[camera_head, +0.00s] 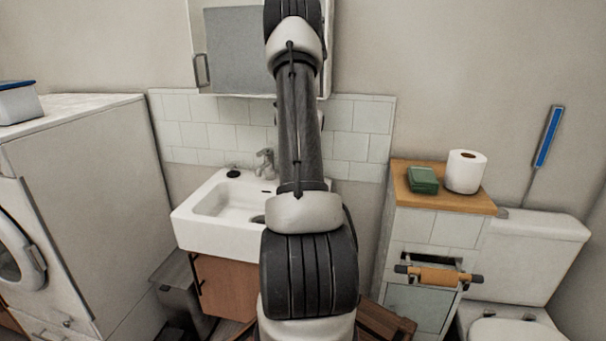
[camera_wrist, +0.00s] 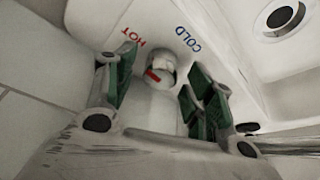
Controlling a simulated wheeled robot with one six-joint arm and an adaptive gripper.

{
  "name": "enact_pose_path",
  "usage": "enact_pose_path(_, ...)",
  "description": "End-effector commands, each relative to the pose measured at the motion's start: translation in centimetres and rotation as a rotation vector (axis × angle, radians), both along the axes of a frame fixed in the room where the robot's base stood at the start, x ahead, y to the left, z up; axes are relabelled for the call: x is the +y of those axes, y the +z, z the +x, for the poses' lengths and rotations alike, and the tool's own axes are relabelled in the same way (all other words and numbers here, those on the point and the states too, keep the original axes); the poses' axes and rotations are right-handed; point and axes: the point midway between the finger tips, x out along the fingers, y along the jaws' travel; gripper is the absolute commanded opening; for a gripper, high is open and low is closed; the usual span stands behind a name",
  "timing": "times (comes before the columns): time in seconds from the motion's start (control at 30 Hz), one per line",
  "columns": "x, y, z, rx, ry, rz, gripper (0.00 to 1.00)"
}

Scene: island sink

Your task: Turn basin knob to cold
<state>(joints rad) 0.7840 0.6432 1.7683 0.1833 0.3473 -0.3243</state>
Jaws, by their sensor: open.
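The basin tap (camera_head: 264,162) stands at the back of the white basin (camera_head: 190,222), left of my arm. In the wrist view its pale rounded knob (camera_wrist: 160,68) carries a red mark. Red HOT lettering (camera_wrist: 130,36) lies at upper left of the knob and blue COLD lettering (camera_wrist: 187,38) at upper right. The red mark is on the HOT side. My gripper (camera_wrist: 154,78) is open, with a green-padded finger on each side of the knob. I cannot tell whether either finger touches it. In the head view my gripper is hidden.
A drain (camera_wrist: 280,17) shows at upper right in the wrist view. A mirrored cabinet (camera_head: 235,50) hangs above the basin. A washing machine (camera_head: 85,190) stands left. A wood-topped unit (camera_head: 478,205) with a green box (camera_head: 423,180) and paper roll (camera_head: 465,172) stands right.

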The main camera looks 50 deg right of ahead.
Motion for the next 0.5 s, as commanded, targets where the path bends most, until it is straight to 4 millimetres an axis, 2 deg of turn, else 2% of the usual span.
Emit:
enact_pose_path(0.23, 0.01, -0.07, 0.02, 0.000, 0.000, 0.000, 0.54)
enact_pose_path(0.4, 0.02, -0.08, 0.01, 0.000, 0.000, 0.000, 0.23)
enact_pose_path(0.5, 0.02, -0.07, 0.00, 0.000, 0.000, 0.000, 0.08)
